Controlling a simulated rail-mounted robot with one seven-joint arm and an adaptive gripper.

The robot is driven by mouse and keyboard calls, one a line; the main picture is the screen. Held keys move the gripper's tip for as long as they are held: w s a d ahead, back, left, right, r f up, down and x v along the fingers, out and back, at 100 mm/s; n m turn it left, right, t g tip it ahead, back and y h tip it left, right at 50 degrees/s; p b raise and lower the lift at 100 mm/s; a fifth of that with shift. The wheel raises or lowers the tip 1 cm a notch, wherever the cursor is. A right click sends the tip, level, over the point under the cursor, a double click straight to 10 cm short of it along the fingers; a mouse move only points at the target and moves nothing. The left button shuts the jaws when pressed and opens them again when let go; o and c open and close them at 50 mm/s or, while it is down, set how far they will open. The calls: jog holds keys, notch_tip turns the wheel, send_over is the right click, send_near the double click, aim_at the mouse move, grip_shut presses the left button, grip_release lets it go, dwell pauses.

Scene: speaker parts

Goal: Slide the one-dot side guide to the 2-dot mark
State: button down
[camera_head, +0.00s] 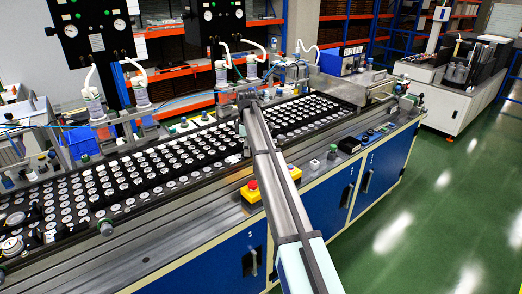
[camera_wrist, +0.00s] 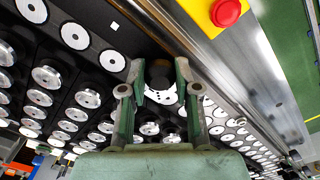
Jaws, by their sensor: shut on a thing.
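My gripper (camera_wrist: 160,85) reaches down over the near edge of the conveyor line. In the wrist view its two green fingers are closed on a dark, round-looking part (camera_wrist: 160,72), which seems to be the one-dot side guide. A white curved piece with small dark marks (camera_wrist: 160,97) shows between the fingers. I cannot read any dots on the guide or pick out the 2-dot mark. In the head view my arm covers the gripped part.
Rows of round speaker parts (camera_head: 130,180) on black trays fill the line beside my gripper. A steel rail (camera_head: 150,250) runs along the near edge. A red emergency button on a yellow box (camera_wrist: 226,12) sits close by; grey knobs (camera_head: 106,227) stand along the edge.

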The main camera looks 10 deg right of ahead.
jog(key=shift+w+a, duration=0.4)
jog(key=shift+w, duration=0.4)
jog(key=c, duration=0.7)
grip_release()
jog(key=shift+c, duration=0.2)
